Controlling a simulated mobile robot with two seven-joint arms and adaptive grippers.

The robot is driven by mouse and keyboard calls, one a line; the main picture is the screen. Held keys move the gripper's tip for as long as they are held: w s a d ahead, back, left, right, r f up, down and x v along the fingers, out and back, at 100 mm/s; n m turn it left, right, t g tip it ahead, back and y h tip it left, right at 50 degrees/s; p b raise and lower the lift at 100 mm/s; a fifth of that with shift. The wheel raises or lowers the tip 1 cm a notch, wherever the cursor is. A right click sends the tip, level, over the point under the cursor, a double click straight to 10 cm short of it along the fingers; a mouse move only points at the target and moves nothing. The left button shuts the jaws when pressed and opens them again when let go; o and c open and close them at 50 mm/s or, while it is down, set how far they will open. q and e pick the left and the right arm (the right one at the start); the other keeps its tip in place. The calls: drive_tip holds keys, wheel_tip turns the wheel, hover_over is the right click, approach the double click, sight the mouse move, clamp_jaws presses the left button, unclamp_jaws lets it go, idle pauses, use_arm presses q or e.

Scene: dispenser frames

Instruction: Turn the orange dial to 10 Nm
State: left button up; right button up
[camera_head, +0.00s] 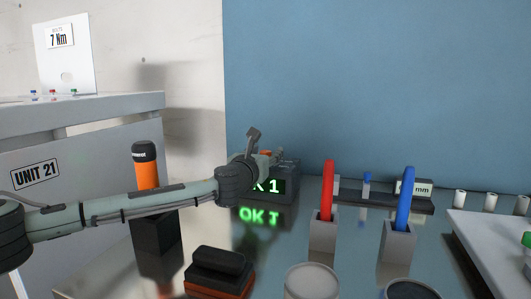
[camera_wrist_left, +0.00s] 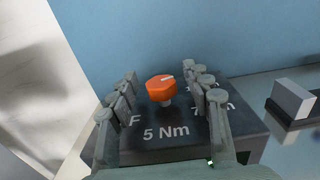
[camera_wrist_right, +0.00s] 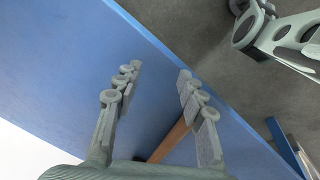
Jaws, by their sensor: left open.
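The orange dial (camera_wrist_left: 161,88) stands on a dark box (camera_wrist_left: 165,155) in the left wrist view. Its white mark points up and slightly right. Labels "5 Nm", part of "F" and part of a "7" label show; another at the right is mostly hidden behind a finger. My left gripper (camera_wrist_left: 164,78) is open, with its fingers on either side of the dial and gaps between. In the head view my left gripper (camera_head: 262,155) covers most of the dial and part of the box's green display (camera_head: 271,187). My right gripper (camera_wrist_right: 157,72) is open and empty.
An upright sign (camera_head: 66,55) reads "7 Nm" at the far left. An orange-and-black handled tool (camera_head: 147,170) stands left, behind my left arm. Red (camera_head: 327,190) and blue (camera_head: 405,198) handles stand in holders right of the box. A white tray (camera_head: 480,240) lies far right.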

use_arm(q)
clamp_jaws()
drive_tip(key=shift+d+n+y, duration=0.2)
drive_tip(key=shift+n+y, duration=0.4)
drive_tip(key=shift+y, duration=0.3)
drive_tip(key=shift+a+n+t+y, duration=0.15)
drive_tip(key=shift+n+t+y, duration=0.25)
drive_tip(key=shift+n+y, duration=0.75)
drive_tip(key=shift+m+y, duration=0.25)
unclamp_jaws()
drive_tip(key=s, duration=1.2)
drive_tip(key=shift+a, duration=0.25)
